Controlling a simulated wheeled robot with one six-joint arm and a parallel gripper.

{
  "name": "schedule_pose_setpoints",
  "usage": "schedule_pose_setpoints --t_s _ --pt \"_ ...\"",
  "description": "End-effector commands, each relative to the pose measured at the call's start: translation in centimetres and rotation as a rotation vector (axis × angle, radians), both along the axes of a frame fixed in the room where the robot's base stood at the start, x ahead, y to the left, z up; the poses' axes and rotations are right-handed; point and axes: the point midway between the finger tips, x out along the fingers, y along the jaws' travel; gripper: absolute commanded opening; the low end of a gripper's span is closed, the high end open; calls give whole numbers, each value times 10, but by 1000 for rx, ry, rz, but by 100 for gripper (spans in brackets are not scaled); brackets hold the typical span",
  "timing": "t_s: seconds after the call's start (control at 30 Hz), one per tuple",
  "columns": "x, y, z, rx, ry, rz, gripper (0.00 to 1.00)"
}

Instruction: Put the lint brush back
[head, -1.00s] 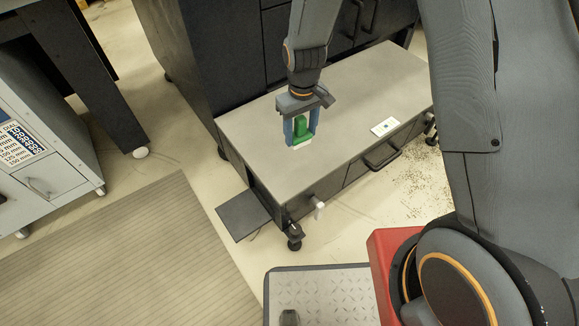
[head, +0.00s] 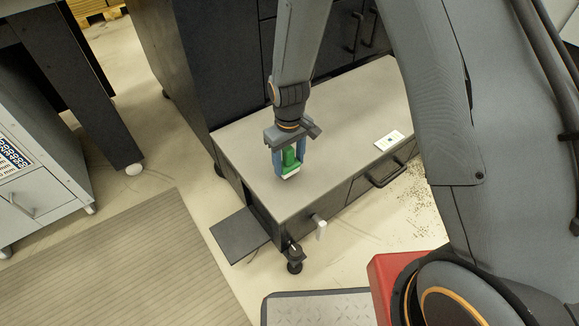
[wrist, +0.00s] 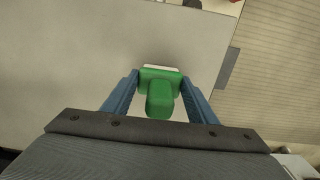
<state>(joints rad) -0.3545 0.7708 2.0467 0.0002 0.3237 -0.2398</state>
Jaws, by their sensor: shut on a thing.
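The lint brush is green with a white lower edge. In the head view the lint brush (head: 289,160) is between the blue fingers of my gripper (head: 289,163), over the left end of the grey bench top (head: 340,110). In the wrist view the green brush (wrist: 159,98) sits between both fingers of my gripper (wrist: 160,100), which is shut on it. The white edge points down in the head view. I cannot tell whether the brush touches the top or hangs just above it.
A white card (head: 389,140) lies on the bench top to the right. A dark flat panel (head: 240,235) juts out at the bench's left end. A white handle-like piece (head: 320,228) sticks out at the front. Black cabinets stand behind. Most of the bench top is clear.

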Motion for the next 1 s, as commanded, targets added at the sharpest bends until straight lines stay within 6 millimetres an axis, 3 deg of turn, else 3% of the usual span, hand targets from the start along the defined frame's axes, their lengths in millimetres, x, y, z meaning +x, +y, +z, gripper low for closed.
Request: schedule_pose_setpoints --t_s 0.13,0.5,0.53,0.63,1.0 --pt "0 0 -20 -1 1 0 28" --pt "0 0 -23 -1 1 0 28" --pt "0 0 -23 -1 1 0 56" --pt "0 0 -23 -1 1 0 71" --pt "0 0 -18 1 -1 0 71"
